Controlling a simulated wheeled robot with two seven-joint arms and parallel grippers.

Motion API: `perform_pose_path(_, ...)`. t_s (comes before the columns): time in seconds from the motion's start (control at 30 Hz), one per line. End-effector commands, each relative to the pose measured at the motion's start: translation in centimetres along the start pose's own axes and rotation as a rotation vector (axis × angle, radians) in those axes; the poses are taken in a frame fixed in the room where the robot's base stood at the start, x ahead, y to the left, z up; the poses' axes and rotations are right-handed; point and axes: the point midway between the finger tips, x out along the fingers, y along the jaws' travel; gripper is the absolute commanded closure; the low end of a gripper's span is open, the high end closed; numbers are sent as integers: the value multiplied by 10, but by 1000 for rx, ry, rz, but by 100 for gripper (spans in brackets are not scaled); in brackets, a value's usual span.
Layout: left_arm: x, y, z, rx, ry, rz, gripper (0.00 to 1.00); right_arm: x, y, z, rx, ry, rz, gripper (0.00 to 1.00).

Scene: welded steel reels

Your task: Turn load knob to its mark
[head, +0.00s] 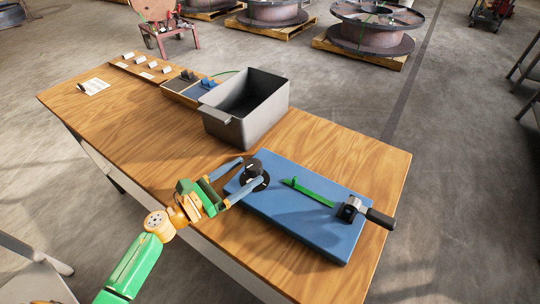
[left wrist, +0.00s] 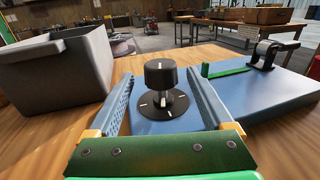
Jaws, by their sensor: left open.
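The load knob (head: 253,168) is a black round knob on a short stem above a black dial plate with white marks, at the left end of a blue panel (head: 300,221) on the wooden table. In the left wrist view the knob (left wrist: 161,74) has a white line on its front side, and white ticks show on the dial plate (left wrist: 152,105) below. My left gripper (head: 252,170) is open, with one finger on each side of the knob. The wrist view shows gaps between the fingers and the knob. My right gripper is not in view.
A green strip (head: 308,191) and a clamp with a black handle (head: 365,211) sit on the panel's right part. A grey open bin (head: 245,106) stands behind the panel. The table's middle left is clear.

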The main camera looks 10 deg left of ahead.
Motion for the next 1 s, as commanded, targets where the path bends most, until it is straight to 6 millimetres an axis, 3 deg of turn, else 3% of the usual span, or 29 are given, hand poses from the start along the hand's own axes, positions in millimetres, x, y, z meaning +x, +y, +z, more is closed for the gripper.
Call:
perform_pose_path(0.4, 66, -2, 0, 11, 2, -9, 15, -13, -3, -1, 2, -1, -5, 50)
perform_pose_path(0.67, 70, -2, -1, 12, 4, -9, 15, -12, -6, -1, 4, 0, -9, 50)
perform_pose_path(0.77, 70, -2, -1, 12, 4, -9, 37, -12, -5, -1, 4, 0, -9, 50)
perform_pose_path(1.0, 70, -2, -1, 11, 4, -9, 100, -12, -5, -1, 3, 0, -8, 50)
